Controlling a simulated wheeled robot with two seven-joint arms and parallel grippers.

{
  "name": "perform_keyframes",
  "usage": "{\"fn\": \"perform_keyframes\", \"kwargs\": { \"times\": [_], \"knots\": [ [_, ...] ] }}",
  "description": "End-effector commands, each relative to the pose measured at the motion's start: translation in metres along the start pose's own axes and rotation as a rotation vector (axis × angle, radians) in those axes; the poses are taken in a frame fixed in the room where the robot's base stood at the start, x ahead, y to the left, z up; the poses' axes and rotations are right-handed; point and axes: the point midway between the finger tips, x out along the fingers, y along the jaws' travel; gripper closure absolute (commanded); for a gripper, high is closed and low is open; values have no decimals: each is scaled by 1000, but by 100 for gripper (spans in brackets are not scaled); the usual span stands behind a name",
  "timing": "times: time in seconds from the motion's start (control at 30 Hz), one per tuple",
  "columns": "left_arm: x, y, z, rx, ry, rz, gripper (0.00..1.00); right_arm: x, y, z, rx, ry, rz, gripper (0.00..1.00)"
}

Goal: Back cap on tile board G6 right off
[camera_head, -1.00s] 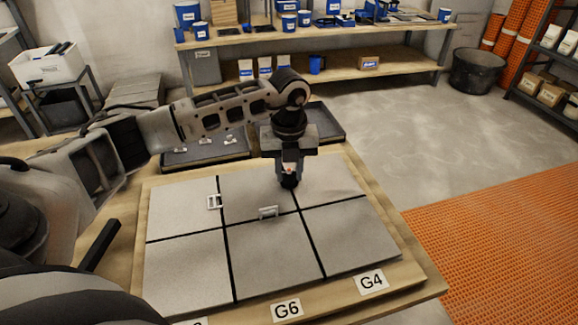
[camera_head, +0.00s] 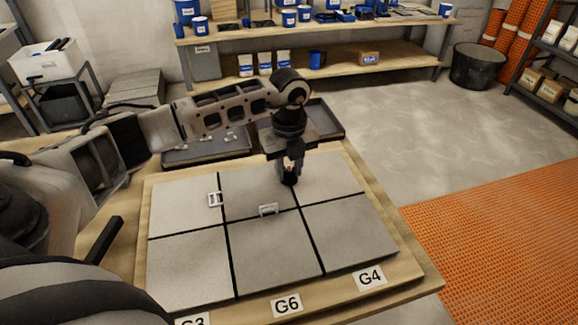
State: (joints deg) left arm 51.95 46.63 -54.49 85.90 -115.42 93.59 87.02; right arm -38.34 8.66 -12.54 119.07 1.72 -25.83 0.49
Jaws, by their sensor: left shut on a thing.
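The tile board (camera_head: 420,283) carries grey tiles in two rows with dark joints between them. Labels G3 (camera_head: 193,320), G6 (camera_head: 286,305) and G4 (camera_head: 370,277) are on its front edge. My left gripper (camera_head: 290,170) points down over the joint between the back middle and back right tiles. It is shut on a small dark cap (camera_head: 289,180) with an orange-red spot above it. I cannot tell whether the cap touches the tiles. My right gripper is not in view.
Dark trays (camera_head: 205,152) lie behind the board, the left one with small pale pieces. A shelf bench (camera_head: 400,70) with tubs and boxes stands at the back wall. Orange matting (camera_head: 500,240) covers the floor at the right. The front tiles are clear.

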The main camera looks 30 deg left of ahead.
Motion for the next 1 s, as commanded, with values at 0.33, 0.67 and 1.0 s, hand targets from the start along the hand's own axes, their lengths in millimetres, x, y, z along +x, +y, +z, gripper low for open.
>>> {"fn": "perform_keyframes", "kwargs": {
  "times": [0.33,0.67,1.0],
  "knots": [
    [-1,0,1,1,-2,-2,50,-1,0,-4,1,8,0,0],
    [-21,-1,1,1,-3,-4,50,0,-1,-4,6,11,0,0],
    [-102,-1,1,1,-5,-8,50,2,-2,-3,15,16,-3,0]
  ]
}}
